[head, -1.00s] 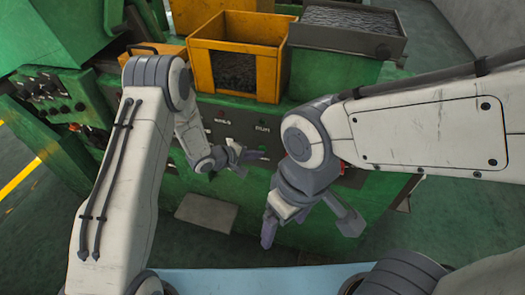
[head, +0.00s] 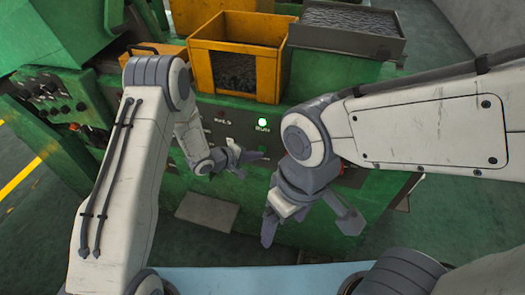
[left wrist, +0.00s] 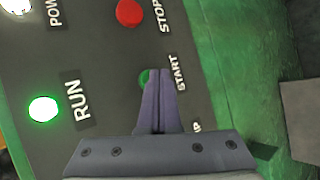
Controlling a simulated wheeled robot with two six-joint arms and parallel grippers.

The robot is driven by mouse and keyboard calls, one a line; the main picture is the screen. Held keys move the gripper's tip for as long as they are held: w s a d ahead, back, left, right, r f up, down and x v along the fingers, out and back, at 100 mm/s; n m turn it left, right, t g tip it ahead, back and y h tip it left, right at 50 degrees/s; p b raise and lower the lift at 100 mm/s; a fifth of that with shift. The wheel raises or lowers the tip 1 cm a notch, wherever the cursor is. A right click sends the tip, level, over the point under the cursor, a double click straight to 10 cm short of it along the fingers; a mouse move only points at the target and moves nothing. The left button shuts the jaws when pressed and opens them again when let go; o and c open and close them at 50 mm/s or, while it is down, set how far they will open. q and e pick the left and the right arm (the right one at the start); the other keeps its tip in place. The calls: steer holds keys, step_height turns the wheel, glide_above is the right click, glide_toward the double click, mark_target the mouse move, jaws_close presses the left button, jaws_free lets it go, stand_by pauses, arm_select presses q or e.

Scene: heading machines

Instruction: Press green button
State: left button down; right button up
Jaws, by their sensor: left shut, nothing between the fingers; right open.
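The green START button (left wrist: 145,77) is on the dark control panel (left wrist: 105,50) in the left wrist view, partly hidden behind my left fingers. My left gripper (left wrist: 158,72) is shut and empty, its fingertips over the button. I cannot tell from this view whether they press it. In the head view my left gripper (head: 258,155) is at the front of the green machine. The RUN lamp (head: 262,122) is lit bright green there, and also in the left wrist view (left wrist: 43,108). My right gripper (head: 310,230) is open and empty, right of and below the left one.
A red STOP button (left wrist: 129,12) lies beside the START button. A yellow bin (head: 233,60) and a grey tray of small parts (head: 352,22) stand on top of the machine. A flat grey block (head: 206,213) is low in front of it.

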arm_select(q)
steer(key=s, duration=0.2)
steer(key=s+a, duration=0.1)
steer(key=s+p, duration=0.1)
steer(key=s, duration=0.1)
steer(key=shift+s+a, duration=0.3)
steer(key=shift+a, duration=0.1)
steer(key=shift+w, duration=0.1)
stand_by(0.5)
steer(key=s+r+m+g+y+b, duration=0.2)
steer(key=s+r+m+y+b, duration=0.3)
steer(key=r+m, duration=0.4)
steer(key=s+a+r+m+g+y+b, duration=0.1)
steer(key=s+r+m+g, duration=0.1)
steer(key=s, duration=1)
steer(key=s+a+r+m+g+y+b, duration=0.1)
steer(key=s+r+m, duration=0.4)
steer(key=s, duration=0.7)
steer(key=shift+s+a+r+g+y, duration=0.35)
steer(key=shift+g+y, duration=0.25)
steer(key=shift+g, duration=0.5)
